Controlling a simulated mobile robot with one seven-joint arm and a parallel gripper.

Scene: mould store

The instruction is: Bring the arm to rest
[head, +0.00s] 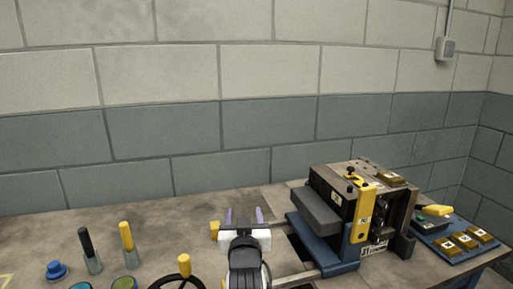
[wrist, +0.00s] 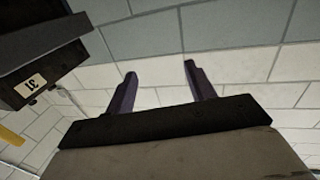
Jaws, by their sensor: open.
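My gripper (head: 244,216) is in the lower middle of the head view, over the bench, with its two purple fingers spread apart. It also shows in the wrist view (wrist: 158,88), where the fingers are open with only the block wall behind the gap. Nothing is held between them. My arm reaches up from the bottom edge of the head view. The mould block (head: 345,200) stands to the right of my gripper, apart from it in the picture. A dark part with a numbered label (wrist: 35,84) shows at the left of the wrist view.
The bench (head: 165,225) holds a black-handled tool (head: 86,243), a yellow-handled tool (head: 127,237), a blue knob (head: 56,270) and a handwheel (head: 178,281) at left. A blue tray (head: 447,243) with brass blocks is at right. The block wall (head: 200,130) closes off the back.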

